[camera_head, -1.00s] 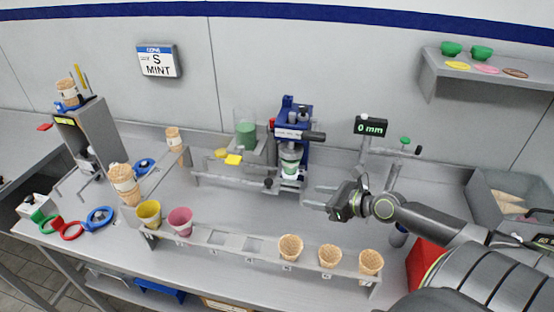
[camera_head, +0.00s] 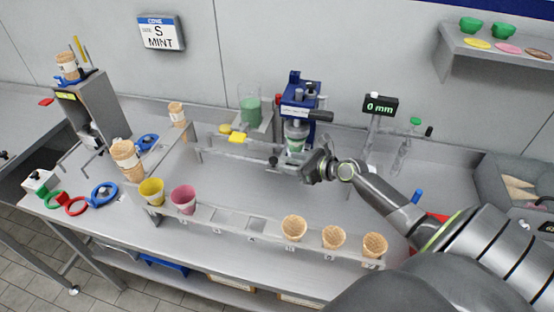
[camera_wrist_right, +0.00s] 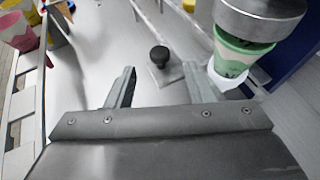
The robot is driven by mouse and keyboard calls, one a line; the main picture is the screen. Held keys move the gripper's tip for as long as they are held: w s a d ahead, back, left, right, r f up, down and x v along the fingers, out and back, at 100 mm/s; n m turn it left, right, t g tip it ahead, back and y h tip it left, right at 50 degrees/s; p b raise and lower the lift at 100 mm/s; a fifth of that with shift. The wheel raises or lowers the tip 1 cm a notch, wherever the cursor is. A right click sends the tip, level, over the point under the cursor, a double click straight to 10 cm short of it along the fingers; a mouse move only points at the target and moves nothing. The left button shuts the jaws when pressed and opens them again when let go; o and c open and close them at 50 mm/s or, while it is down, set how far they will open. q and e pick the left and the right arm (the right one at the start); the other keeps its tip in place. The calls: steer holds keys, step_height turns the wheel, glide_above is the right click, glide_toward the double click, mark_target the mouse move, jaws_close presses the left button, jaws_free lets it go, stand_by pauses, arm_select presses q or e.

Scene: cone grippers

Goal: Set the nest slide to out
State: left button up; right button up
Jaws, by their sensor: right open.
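The nest slide's black knob (camera_wrist_right: 158,57) stands on a flat grey plate in the right wrist view, and it also shows in the head view (camera_head: 273,161) at the front left of the blue press (camera_head: 300,95). A green and white cup (camera_wrist_right: 240,55) sits under the press's round metal head, beside the knob; the cup is also in the head view (camera_head: 294,145). My right gripper (camera_wrist_right: 160,82) is open and empty, with the knob ahead of and between its fingers, not touching in the picture. In the head view my right gripper (camera_head: 306,165) is just right of the knob. My left gripper is not in view.
A rail (camera_head: 265,232) along the front holds yellow and pink cups (camera_head: 183,200) and several waffle cones (camera_head: 333,237). A yellow-tabbed bar (camera_head: 238,137) and a green container (camera_head: 250,108) are left of the press. A display reading 0 mm (camera_head: 380,105) stands right.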

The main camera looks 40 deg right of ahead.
mark_target(274, 159)
steer(key=x, duration=0.6)
steer(key=shift+w+a+f, duration=0.1)
steer(key=shift+w, duration=0.1)
steer(key=shift+c, duration=0.5)
jaws_close()
